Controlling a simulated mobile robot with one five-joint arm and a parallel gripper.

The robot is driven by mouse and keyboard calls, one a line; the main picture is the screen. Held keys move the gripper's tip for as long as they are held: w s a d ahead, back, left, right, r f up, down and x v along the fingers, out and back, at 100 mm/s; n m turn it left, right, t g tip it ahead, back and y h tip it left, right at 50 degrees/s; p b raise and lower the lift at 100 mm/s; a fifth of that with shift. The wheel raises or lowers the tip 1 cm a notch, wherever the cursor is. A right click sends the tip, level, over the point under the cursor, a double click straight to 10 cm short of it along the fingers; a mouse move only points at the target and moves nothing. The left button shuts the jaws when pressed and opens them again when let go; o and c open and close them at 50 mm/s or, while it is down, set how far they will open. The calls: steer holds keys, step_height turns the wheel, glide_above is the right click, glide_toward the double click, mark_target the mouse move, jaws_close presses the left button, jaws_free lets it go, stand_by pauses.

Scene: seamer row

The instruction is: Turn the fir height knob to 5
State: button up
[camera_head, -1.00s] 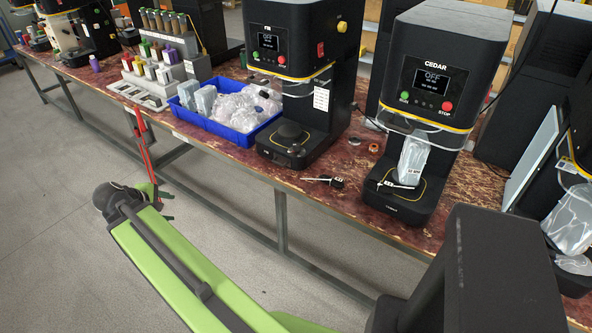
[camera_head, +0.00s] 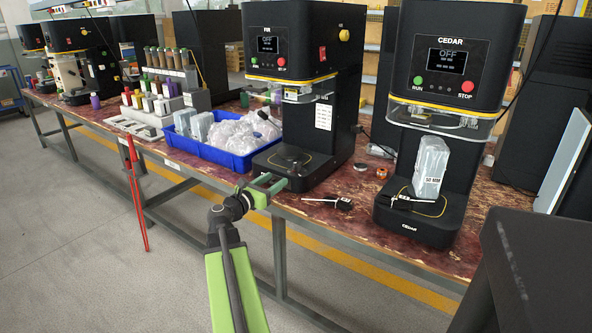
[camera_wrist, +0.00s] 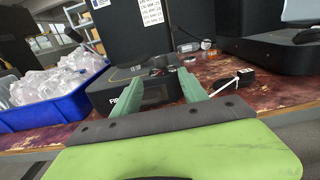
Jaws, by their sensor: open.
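The fir machine (camera_head: 290,45) is a black seamer with a display reading OFF and a dark base. Its base front, lettered "FI…", also shows in the wrist view (camera_wrist: 108,101). My gripper (camera_head: 276,181) is open, its two green fingers pointing at the front of that base. In the wrist view, the fingers (camera_wrist: 159,78) stand apart on either side of a dark block (camera_wrist: 155,95) on the base front. I cannot tell whether this is the height knob, its setting, or whether a finger touches it. A yellow knob (camera_head: 344,35) sits on the machine's upper right side.
A blue bin (camera_head: 205,152) of clear bags stands left of the fir base. A black tagged item (camera_head: 343,203) lies to the right. The cedar machine (camera_head: 450,60) stands further right, with a pouch (camera_head: 430,165) on its base.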

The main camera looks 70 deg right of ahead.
mark_target(294, 167)
steer(key=x, duration=1.4)
steer(key=shift+w, duration=0.1)
